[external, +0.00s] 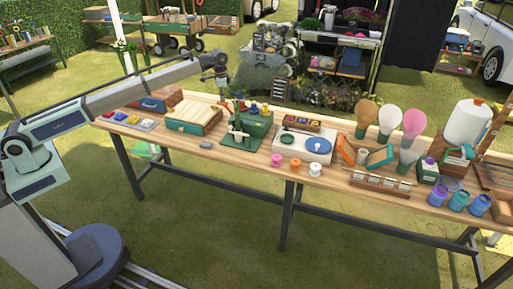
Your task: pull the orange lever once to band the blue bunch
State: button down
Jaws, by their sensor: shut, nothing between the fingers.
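My gripper (221,86) hangs at the end of the outstretched arm, above the workbench (225,150). It is shut and empty, above and slightly left of a green bench device (252,130) with an upright post, and appears apart from it. I cannot make out an orange lever on this device at this size. A blue bunch cannot be told for sure either. Small coloured pieces, some blue, sit at the back of the device and may be partly hidden by it.
Left of the device are an open wooden box (190,118) and coloured pads (130,119). To its right are a white tray with a blue disc (318,146), spools (296,167) and large bulb-shaped items (414,123). The bench's front left edge is mostly clear, except a small grey block (206,144).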

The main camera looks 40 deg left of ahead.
jog(key=shift+s+f, duration=0.15)
jog(key=s+f, duration=0.1)
jog(key=s+d+f, duration=0.1)
jog(key=shift+f, duration=0.3)
jog(key=shift+s+f, duration=0.1)
dwell(0.4)
jog(key=shift+s+d+f+b, duration=0.2)
jog(key=shift+s+f, duration=0.25)
jog(key=shift+f, duration=0.35)
jog(key=shift+s+d+f+b, duration=0.2)
jog(key=shift+s+f, duration=0.2)
jog(key=shift+f, duration=0.35)
